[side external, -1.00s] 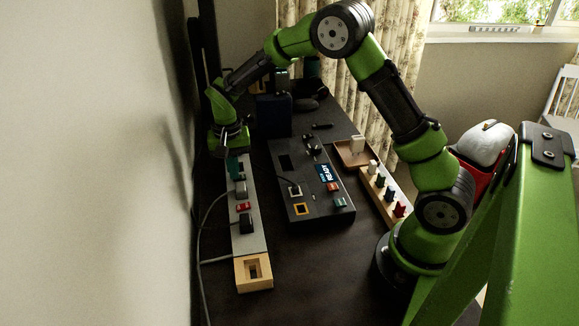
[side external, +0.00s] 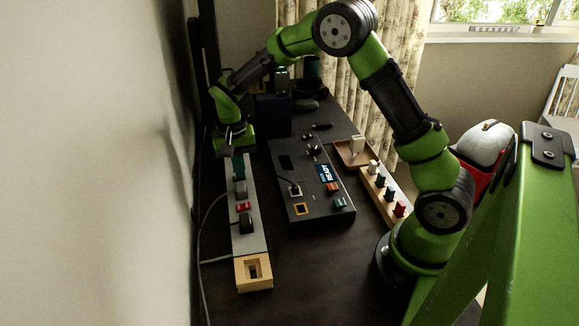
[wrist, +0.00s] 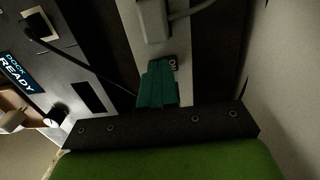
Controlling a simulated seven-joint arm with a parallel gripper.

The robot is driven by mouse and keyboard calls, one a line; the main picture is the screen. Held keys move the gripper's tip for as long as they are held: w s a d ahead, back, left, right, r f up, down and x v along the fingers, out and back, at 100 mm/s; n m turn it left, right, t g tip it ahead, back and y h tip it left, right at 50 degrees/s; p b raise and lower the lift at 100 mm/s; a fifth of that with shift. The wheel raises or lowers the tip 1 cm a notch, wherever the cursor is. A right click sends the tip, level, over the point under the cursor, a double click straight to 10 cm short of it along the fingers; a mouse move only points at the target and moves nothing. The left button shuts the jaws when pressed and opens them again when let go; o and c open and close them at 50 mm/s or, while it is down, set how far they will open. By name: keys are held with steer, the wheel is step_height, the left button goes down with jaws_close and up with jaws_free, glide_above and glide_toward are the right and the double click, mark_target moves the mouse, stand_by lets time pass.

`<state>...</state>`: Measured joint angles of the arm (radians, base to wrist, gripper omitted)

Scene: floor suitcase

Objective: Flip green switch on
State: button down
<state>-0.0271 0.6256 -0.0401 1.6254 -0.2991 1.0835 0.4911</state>
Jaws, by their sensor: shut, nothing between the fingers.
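The teal-green switch piece (side external: 238,167) is at the far end of the grey strip (side external: 249,240). My gripper (side external: 236,151) is pointed down over that far end and is shut with nothing held. Its fingertips cannot be told apart from the teal-green piece, so contact and the switch's on or off position are unclear.
The strip also carries a grey plug (side external: 240,188), a red switch (side external: 243,207), a black plug (side external: 246,224) and a wooden socket block (side external: 254,272). A dark panel (side external: 315,208) stands to the right, and a wall (side external: 95,170) runs close on the left. A cable runs beside the strip.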

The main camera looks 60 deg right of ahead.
mark_target(234, 180)
steer(key=shift+r, duration=0.15)
step_height(234, 180, up, 14)
steer(key=w+a, duration=0.1)
steer(key=shift+w+a+f, duration=0.2)
steer(key=shift+w+a, duration=0.05)
steer(key=shift+a, duration=0.05)
steer(key=shift+w, duration=0.1)
steer(key=s+a+r+n+t+y, duration=0.1)
steer(key=s+r+n+t, duration=0.1)
steer(key=s, duration=1)
steer(key=s+a+r+n+t+y, duration=0.1)
steer(key=s+r+n+t, duration=0.2)
steer(key=s, duration=0.8)
steer(key=t, duration=0.2)
steer(key=shift+s+a+r+t, duration=0.2)
steer(key=shift+s+r+t, duration=0.1)
steer(key=shift+s+r, duration=0.1)
